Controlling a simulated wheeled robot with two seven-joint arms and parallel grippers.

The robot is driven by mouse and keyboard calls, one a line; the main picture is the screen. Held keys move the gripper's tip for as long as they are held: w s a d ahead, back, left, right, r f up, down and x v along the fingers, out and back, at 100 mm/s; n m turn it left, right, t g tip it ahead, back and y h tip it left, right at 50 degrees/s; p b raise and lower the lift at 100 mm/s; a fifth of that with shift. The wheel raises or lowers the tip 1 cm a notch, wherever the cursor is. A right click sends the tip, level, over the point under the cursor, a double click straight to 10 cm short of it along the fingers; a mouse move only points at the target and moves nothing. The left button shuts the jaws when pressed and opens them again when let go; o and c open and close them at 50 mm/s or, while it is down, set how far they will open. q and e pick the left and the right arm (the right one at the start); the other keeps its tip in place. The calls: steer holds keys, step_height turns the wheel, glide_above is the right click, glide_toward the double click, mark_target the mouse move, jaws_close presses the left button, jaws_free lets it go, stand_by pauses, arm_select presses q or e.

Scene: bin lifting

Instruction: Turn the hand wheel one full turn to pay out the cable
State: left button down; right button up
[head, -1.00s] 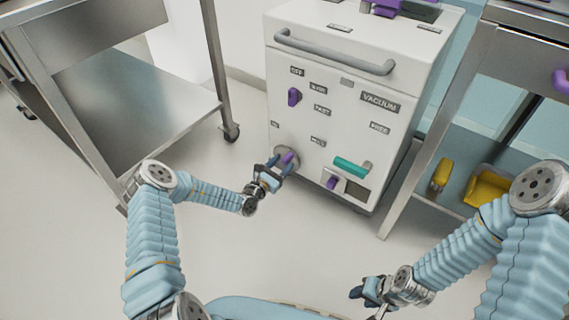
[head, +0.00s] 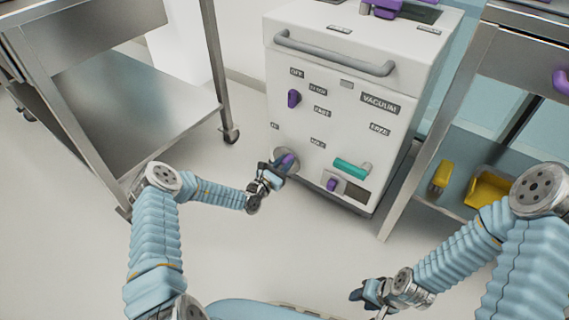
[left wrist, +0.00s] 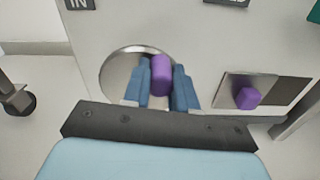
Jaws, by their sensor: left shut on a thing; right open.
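The hand wheel is a round metal disc (head: 292,152) low on the front of the white vacuum cabinet (head: 330,135). It has a purple handle (head: 287,160) standing out from it. My left gripper (head: 277,170) is at the handle. In the left wrist view, its blue fingers (left wrist: 161,84) are shut on the purple handle (left wrist: 161,72), one on each side, and the metal disc (left wrist: 112,72) shows behind and to the left. No cable can be made out. My right gripper (head: 362,290) is open and empty, low in the head view, well in front of the cabinet.
A green-handled lever (head: 350,168) and a purple knob (head: 332,184) sit right of the wheel. A purple switch (head: 294,98) is above it. A steel cart (head: 150,110) stands left, and a bench with yellow bins (head: 487,190) right. The floor in front is clear.

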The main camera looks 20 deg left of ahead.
arm_select(q)
steer(key=shift+w+a+r+n+p, duration=0.15)
steer(key=shift+a+n, duration=0.1)
steer(key=shift+n, duration=0.35)
steer(key=shift+a+r+n+p, duration=0.1)
steer(key=shift+a+n+p, duration=0.1)
steer(key=shift+n, duration=0.4)
steer(key=shift+w+a+n, duration=0.15)
steer(key=shift+a+n, duration=0.2)
steer(key=shift+n, duration=0.5)
steer(key=shift+w+a+n, duration=0.1)
steer(key=shift+a+n, duration=0.25)
steer(key=shift+n, duration=0.5)
steer(key=c, duration=0.9)
jaws_free()
steer(key=p+v, duration=0.2)
steer(key=v, duration=1.2)
